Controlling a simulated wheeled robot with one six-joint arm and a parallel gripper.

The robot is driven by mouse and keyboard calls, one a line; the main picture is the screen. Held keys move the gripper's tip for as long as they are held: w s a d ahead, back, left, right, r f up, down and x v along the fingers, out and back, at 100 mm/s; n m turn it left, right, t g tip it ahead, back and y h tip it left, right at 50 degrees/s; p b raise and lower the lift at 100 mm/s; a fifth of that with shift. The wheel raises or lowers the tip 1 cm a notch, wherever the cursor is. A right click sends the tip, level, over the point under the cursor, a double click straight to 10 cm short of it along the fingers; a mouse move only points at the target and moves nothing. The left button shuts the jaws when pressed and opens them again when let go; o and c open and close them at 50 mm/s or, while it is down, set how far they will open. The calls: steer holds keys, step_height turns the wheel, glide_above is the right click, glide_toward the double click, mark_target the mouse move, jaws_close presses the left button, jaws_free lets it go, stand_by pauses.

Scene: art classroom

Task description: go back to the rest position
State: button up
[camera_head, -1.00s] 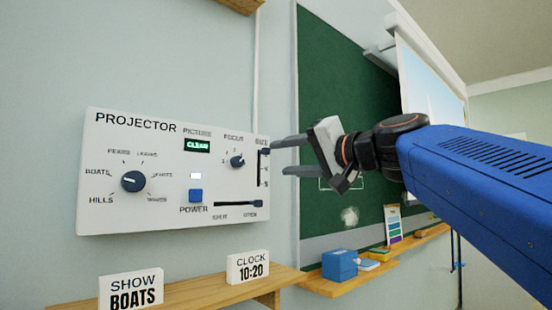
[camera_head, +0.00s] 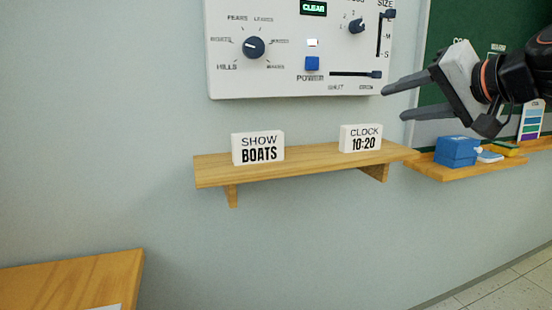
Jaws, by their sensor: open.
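My gripper (camera_head: 392,103) is at the right of the head view, with its two dark fingers apart and pointing left. Nothing is between the fingers. They show in front of the lower right corner of the white projector panel (camera_head: 275,80); I cannot tell how far they are from it. The panel's small screen (camera_head: 313,8) reads CLEAR. Its picture knob (camera_head: 253,47), focus knob (camera_head: 356,26), blue power button (camera_head: 312,63), size slider (camera_head: 389,13) and bottom slider (camera_head: 375,75) are in view. The top of the panel is cut off.
Below the panel, a wooden shelf (camera_head: 300,168) holds a SHOW BOATS sign (camera_head: 258,148) and a CLOCK 10:20 sign (camera_head: 360,138). A blue box (camera_head: 456,151) stands on the chalkboard (camera_head: 462,30) ledge at right. A wooden table (camera_head: 70,275) corner is at lower left. Wall between is bare.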

steer(key=s+d+f+n+g+h, duration=0.1)
steer(key=s+f, duration=0.4)
steer(key=f, duration=0.8)
steer(key=s+d+f+n+g+h, duration=0.1)
steer(key=s+f+g, duration=0.4)
steer(key=f, duration=0.9)
steer(key=s+d+f+n+g+h, duration=0.1)
steer(key=s+f, duration=0.5)
steer(key=f, duration=0.8)
steer(key=n+g+h, duration=0.1)
steer(key=n+h, duration=0.1)
steer(key=shift+s+f+n+g, duration=0.2)
steer(key=shift+f+n+g, duration=0.1)
steer(key=shift+g, duration=0.1)
steer(key=shift+r, duration=0.1)
